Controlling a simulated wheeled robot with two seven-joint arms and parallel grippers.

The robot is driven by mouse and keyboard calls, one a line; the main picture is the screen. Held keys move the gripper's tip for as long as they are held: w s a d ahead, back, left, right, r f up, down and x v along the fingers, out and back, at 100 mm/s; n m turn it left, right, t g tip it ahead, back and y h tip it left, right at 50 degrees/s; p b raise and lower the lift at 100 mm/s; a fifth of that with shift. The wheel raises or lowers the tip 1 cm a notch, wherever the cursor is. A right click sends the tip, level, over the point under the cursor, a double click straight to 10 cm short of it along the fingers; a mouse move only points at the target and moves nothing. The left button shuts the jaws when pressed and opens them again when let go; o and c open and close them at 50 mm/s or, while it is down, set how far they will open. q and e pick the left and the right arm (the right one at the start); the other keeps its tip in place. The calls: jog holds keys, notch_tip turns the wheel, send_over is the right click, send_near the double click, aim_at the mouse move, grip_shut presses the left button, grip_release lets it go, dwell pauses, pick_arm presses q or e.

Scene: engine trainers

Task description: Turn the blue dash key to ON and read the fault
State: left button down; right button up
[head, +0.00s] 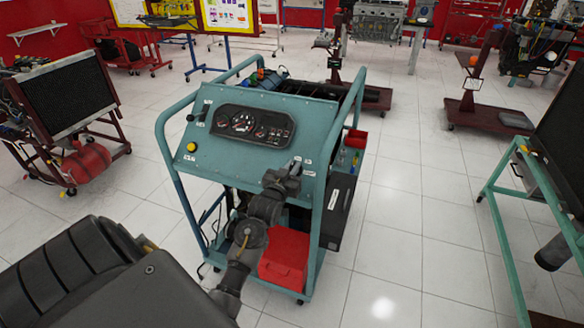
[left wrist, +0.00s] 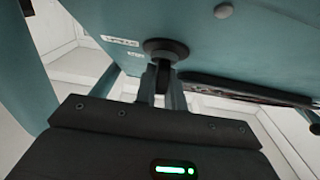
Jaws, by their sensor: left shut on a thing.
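The blue-green dash panel (head: 205,158) tops a wheeled engine trainer in the middle of the head view. It carries a dark gauge cluster (head: 252,125) and a yellow button (head: 191,147). My left gripper (head: 294,167) is at the panel's lower right. In the left wrist view, its fingers (left wrist: 163,88) are shut on the dark key (left wrist: 163,74), which stands out from a round black collar (left wrist: 165,48) on the panel. White labels (left wrist: 119,40) sit beside the collar, too small to read. The gauge readings are also too small to read. My right gripper is not in view.
The trainer's tube frame (head: 170,165) rises on both sides of the panel. A red box (head: 285,258) sits low in the frame under my arm. Another trainer with a teal stand (head: 497,190) is at the right. Tiled floor between them is clear.

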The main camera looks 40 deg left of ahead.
pick_arm(q)
jog(key=m+h+p, duration=0.2)
jog(key=m+h, duration=0.3)
jog(key=m, duration=0.1)
jog(key=shift+m+g+h+p, duration=0.6)
jog(key=shift+m+h, duration=1.4)
jog(key=shift+m, duration=0.6)
jog(key=shift+f, duration=0.1)
jog(key=c, duration=1.5)
grip_release()
jog(key=shift+s, duration=0.15)
jog(key=shift+b+v, duration=0.8)
jog(key=shift+v, duration=4.5)
jog(key=shift+a, duration=0.1)
